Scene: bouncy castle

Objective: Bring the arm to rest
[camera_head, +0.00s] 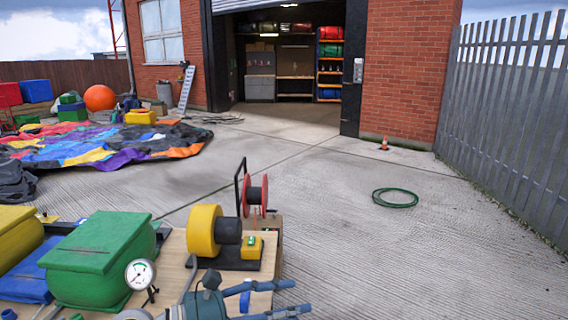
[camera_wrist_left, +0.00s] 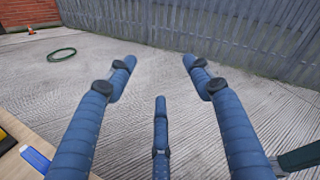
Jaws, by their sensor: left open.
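My left gripper (camera_head: 298,297) is low in the head view, by the front right edge of the wooden table (camera_head: 177,262). Its blue fingers point right, past the table's edge. In the left wrist view the gripper (camera_wrist_left: 158,76) has its fingers spread wide with nothing between them, and concrete ground shows beyond. Most of the left arm is out of the head view. My right gripper does not show.
A green hose coil (camera_head: 395,198) lies on open concrete. A metal fence (camera_head: 508,125) stands right.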

